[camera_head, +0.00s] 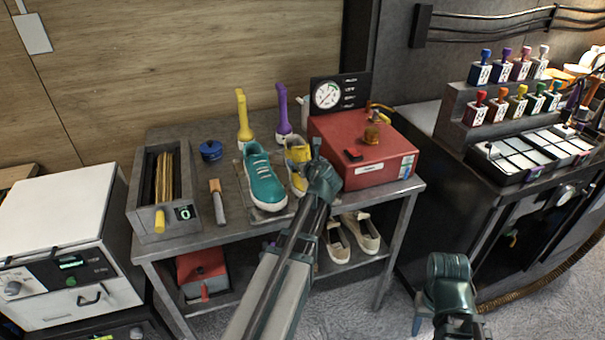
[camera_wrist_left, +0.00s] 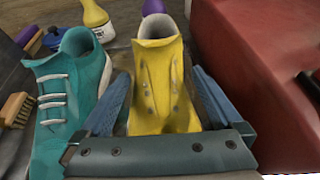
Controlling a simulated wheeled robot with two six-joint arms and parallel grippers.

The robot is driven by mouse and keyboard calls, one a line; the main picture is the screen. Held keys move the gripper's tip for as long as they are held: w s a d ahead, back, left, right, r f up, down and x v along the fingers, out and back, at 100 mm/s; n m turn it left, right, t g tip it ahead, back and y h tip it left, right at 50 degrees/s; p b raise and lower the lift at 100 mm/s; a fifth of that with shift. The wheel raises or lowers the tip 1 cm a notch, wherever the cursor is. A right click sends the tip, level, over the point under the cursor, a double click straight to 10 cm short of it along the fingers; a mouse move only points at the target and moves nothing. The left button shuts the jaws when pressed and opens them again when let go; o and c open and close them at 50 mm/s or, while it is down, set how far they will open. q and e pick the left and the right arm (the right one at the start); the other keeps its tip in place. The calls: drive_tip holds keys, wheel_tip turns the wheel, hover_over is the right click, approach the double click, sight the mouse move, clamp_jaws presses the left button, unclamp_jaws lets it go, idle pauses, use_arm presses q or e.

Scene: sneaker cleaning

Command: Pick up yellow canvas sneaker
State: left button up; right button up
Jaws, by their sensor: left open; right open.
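The yellow canvas sneaker (camera_head: 297,152) stands upright on the grey table, just right of a teal sneaker with white laces (camera_head: 264,178). In the left wrist view the yellow sneaker (camera_wrist_left: 160,85) sits between the two blue fingers of my left gripper (camera_wrist_left: 160,105), with its lower part hidden behind the gripper body. The fingers are open around it, and I cannot tell whether they touch it. In the head view my left gripper (camera_head: 313,165) covers part of the sneaker. My right gripper (camera_head: 428,308) is open and empty, low in front of the table's right side.
A red box with a gauge (camera_head: 375,160) stands close on the right. Pale shoes (camera_head: 352,238) are on the lower shelf.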

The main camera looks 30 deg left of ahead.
use_arm(q)
drive_tip(key=x, duration=0.2)
drive_tip(key=shift+w+a+f, duration=0.2)
use_arm(e)
drive_tip(key=shift+f, duration=0.55)
use_arm(q)
drive_tip(key=shift+r, duration=0.1)
drive_tip(key=shift+c, duration=0.3)
drive_tip(key=c, duration=1.4)
